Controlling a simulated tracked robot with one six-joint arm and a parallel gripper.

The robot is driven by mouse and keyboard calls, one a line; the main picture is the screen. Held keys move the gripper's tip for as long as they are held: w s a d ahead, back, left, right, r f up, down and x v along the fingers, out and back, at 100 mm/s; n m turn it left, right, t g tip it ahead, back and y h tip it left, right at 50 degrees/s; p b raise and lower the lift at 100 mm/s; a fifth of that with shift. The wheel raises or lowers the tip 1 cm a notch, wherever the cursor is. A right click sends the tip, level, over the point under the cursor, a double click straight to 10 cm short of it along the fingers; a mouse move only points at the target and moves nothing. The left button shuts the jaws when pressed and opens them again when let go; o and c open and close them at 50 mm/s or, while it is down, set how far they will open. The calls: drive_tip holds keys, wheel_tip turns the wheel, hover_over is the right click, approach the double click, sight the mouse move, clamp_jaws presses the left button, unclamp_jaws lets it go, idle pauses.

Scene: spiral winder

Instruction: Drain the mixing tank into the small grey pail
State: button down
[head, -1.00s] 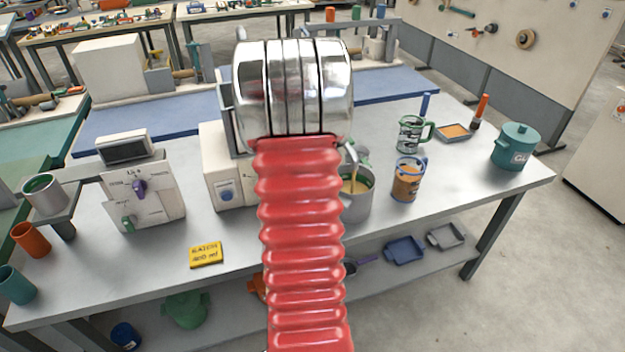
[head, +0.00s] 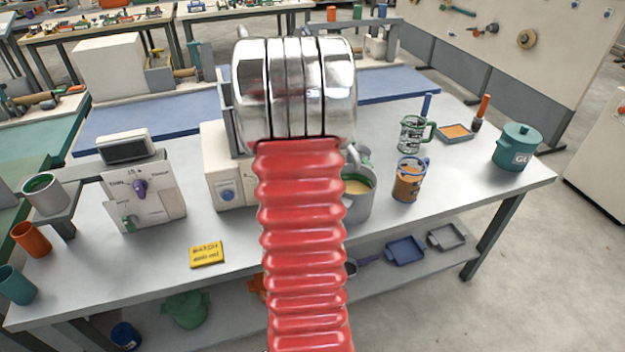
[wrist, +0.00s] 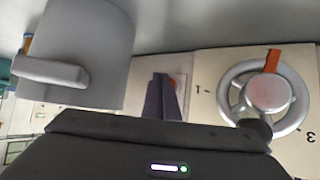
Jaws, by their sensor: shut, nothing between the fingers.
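A grey pail (head: 359,194) stands on the bench with yellowish liquid in it, partly hidden by my arm. No stream falls into it. The mixing tank is not clearly visible in the head view; my arm covers that area. In the wrist view a grey handwheel (wrist: 295,106) with an orange pointer (wrist: 272,61) is on a cream panel marked 1 and 3. My gripper (wrist: 162,84) is shut and empty, its dark fingers left of the wheel and apart from it. A large grey cylinder (wrist: 95,45) is at upper left; I cannot tell which vessel it is.
A cream control box (head: 142,193) and a yellow card (head: 206,254) lie left of my arm. Right of the pail stand a mug of brown liquid (head: 408,184), a green-handled mug (head: 412,134), an orange-filled tray (head: 456,132) and a teal pot (head: 516,150). The front right bench top is clear.

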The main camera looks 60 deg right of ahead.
drive_tip(key=shift+s+a, duration=1.7)
drive_tip(key=shift+s, duration=0.1)
